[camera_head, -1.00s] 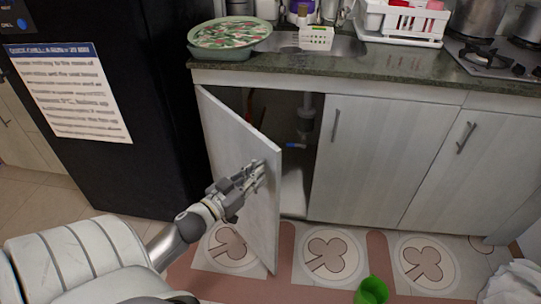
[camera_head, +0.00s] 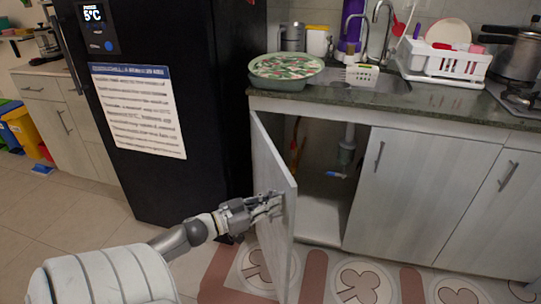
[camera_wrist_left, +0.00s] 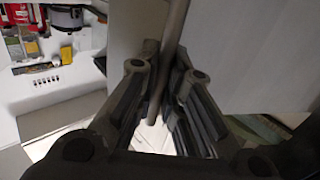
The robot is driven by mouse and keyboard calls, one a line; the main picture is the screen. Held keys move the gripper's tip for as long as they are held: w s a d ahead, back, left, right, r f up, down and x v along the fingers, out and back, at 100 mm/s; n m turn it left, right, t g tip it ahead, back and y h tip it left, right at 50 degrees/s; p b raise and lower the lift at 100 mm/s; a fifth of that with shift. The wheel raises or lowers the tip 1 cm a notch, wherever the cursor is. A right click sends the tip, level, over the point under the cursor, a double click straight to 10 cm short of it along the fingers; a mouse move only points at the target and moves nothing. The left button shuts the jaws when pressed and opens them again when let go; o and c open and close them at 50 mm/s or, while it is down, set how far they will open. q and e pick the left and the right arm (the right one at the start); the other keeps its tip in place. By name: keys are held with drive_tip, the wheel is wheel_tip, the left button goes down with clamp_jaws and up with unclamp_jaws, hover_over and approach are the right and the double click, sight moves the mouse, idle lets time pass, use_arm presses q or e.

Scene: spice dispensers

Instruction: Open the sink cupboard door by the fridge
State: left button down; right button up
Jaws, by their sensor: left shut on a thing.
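The sink cupboard door (camera_head: 272,185) beside the fridge stands swung open, hinged on its left edge near the fridge. The dark cupboard inside (camera_head: 318,165) shows, with a pale pipe and a blue valve. My left gripper (camera_head: 272,207) is at the door's outer face near its free edge. In the left wrist view, the left gripper's fingers (camera_wrist_left: 160,92) are closed around a bar-shaped handle (camera_wrist_left: 168,60) on a pale panel. In the head view the handle is hidden by the fingers. My right gripper is not in view.
The black fridge (camera_head: 160,60) stands just left of the door. Two closed cupboard doors (camera_head: 415,190) are to the right. A green bowl (camera_head: 284,84) and a white dish rack (camera_head: 440,62) sit on the counter. Patterned mats (camera_head: 360,280) lie on the floor in front.

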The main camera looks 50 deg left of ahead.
use_arm(q)
drive_tip(key=shift+d, duration=0.1)
drive_tip(key=c, duration=1.5)
unclamp_jaws()
drive_tip(key=shift+c, duration=0.2)
drive_tip(key=v, duration=1.2)
drive_tip(key=shift+f, duration=0.15)
